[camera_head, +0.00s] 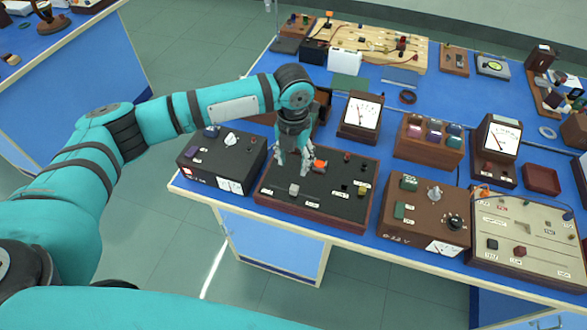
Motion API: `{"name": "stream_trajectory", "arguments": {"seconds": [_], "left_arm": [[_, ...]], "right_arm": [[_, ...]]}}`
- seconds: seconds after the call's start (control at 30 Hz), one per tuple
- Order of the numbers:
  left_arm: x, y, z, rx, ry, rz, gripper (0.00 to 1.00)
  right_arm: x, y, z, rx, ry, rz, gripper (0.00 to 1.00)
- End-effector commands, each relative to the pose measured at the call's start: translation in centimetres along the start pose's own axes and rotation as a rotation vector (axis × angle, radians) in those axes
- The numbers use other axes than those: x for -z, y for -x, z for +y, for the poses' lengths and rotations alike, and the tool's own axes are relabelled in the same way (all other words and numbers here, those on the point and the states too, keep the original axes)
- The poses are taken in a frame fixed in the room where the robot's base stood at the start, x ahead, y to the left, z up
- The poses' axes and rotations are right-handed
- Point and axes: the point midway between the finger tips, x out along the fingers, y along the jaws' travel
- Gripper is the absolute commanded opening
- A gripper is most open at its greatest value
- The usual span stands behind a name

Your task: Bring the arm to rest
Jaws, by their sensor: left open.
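My left arm (205,107) is teal with dark bands. It comes in from the left and reaches over the blue bench (345,236). My left gripper (293,166) points down, open, over the dark board in a wooden frame (320,200). An orange-red part (320,164) on that board is just right of the fingertips. I cannot tell whether a finger touches it. No object shows between the fingers. My right gripper is not in view.
A black box (222,160) stands left of the board, a brown box (425,213) right of it. Dial meters (361,115) stand behind. A pale panel (525,238) is at the right. Open floor (190,215) lies left of the bench.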

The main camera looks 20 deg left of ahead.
Motion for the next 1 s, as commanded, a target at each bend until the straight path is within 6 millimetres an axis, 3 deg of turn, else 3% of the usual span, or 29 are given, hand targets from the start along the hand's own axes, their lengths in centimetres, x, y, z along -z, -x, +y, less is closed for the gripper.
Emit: {"name": "stream_trajectory", "arguments": {"seconds": [0.67,0.77,0.87,1.0], "left_arm": [[0.3,0.4,-0.3,0.004,0.005,0.002,0.44],[1.6,-0.8,-1.9,0.032,0.053,0.003,0.44],[3.9,-2.5,-4.9,0.093,0.175,0.0,0.44],[7.8,-4.3,-9.3,0.224,0.47,0.007,0.44]], "right_arm": [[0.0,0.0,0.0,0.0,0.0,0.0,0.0],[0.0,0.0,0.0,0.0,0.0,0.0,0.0],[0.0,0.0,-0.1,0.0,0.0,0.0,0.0],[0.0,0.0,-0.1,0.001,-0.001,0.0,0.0]]}}
